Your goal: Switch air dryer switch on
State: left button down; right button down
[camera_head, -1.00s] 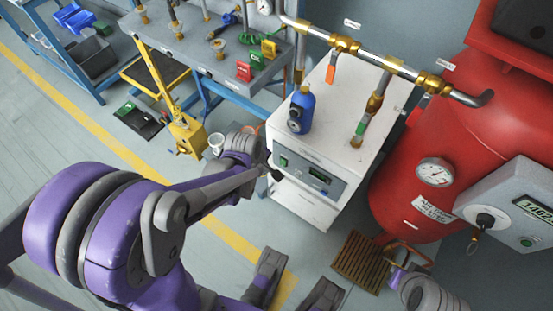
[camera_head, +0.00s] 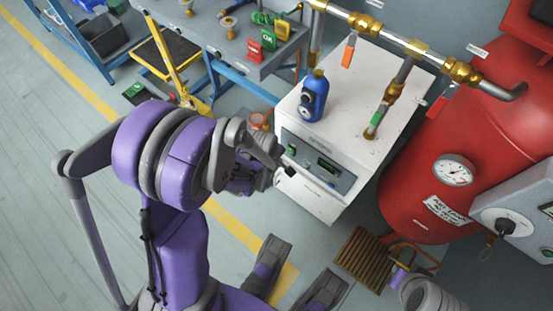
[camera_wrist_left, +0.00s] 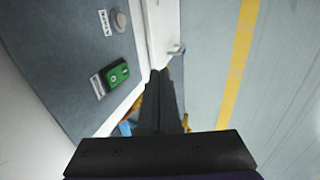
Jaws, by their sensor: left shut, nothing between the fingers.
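The air dryer (camera_head: 335,190) is a white cabinet with a grey front panel holding a small display. Its green switch (camera_head: 291,149) is at the panel's left end. In the left wrist view the green rocker switch (camera_wrist_left: 118,73) shows a round mark, with a label beside it. My left gripper (camera_head: 290,171) is shut and empty in front of the panel, just below the switch in the head view. In the left wrist view its fingertips (camera_wrist_left: 160,74) lie to the right of the switch, apart from it in the picture. My right gripper is not in view.
A blue bottle-shaped unit (camera_head: 313,96) and a pipe with a green handle (camera_head: 376,116) stand on the cabinet. A red tank (camera_head: 430,180) is at the right. A workbench (camera_head: 215,55) is behind at the left. The floor in front of the cabinet has a slatted wooden grate (camera_head: 362,258).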

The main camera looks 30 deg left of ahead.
aim_at(291, 151)
pick_arm(q)
jog(key=shift+w+d+f, duration=0.1)
jog(key=shift+w+f, duration=0.1)
jog(key=shift+w, duration=0.8)
jog(key=shift+w+d+f, duration=0.1)
jog(key=shift+w+f, duration=0.05)
jog(key=shift+w, duration=0.85)
jog(key=shift+w+f, duration=0.1)
jog(key=shift+w, duration=0.2)
jog(key=shift+r, duration=0.8)
jog(key=shift+s, duration=0.1)
